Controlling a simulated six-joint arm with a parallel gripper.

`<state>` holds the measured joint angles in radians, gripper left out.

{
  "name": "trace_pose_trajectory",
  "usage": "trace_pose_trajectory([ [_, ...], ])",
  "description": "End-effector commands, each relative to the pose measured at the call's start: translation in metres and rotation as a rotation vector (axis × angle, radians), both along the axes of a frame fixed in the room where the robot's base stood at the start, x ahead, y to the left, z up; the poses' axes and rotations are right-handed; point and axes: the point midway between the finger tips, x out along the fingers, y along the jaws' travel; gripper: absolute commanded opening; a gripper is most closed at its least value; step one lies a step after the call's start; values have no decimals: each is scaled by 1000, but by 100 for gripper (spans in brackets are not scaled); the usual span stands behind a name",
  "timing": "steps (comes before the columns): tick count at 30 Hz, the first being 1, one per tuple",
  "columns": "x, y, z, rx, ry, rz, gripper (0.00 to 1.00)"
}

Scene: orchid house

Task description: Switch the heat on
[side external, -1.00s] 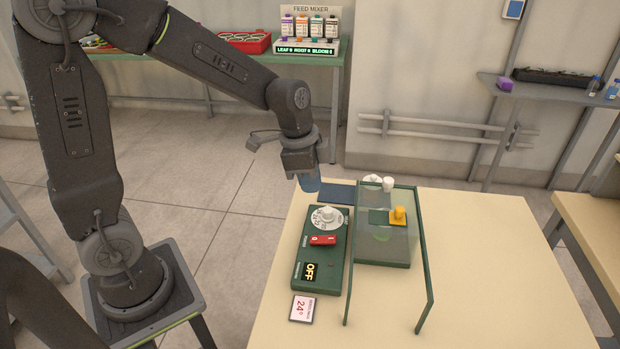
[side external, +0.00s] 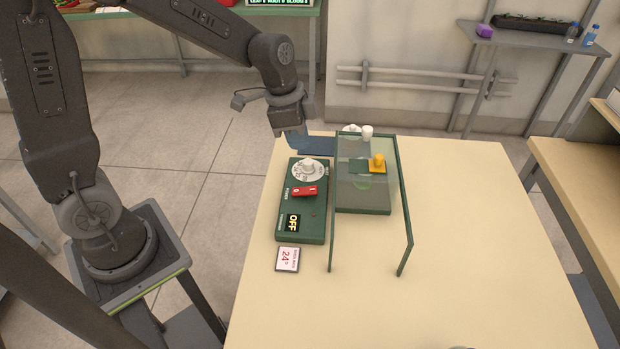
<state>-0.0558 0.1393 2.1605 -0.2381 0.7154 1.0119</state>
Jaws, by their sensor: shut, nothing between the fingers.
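A green control box (side external: 287,233) lies on the cream table. A card (side external: 287,259) showing 24° lies in front of the box.
A green-framed clear guard (side external: 403,200) stands right of the box, over another green unit (side external: 362,207) with a yellow-orange knob (side external: 379,160). A white knob (side external: 367,131) and a dark blue mat (side external: 318,146) are at the back. The table's right side is mostly clear.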

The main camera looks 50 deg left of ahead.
Motion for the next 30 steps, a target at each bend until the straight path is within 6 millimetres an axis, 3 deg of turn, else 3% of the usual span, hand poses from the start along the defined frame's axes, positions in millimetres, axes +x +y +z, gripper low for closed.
trace_pose_trajectory([
  [15,14,-15,-99,0,4,0,0],
  [21,17,-18,-116,0,1,0,0],
  [30,18,-18,-120,1,-1,1,0],
])
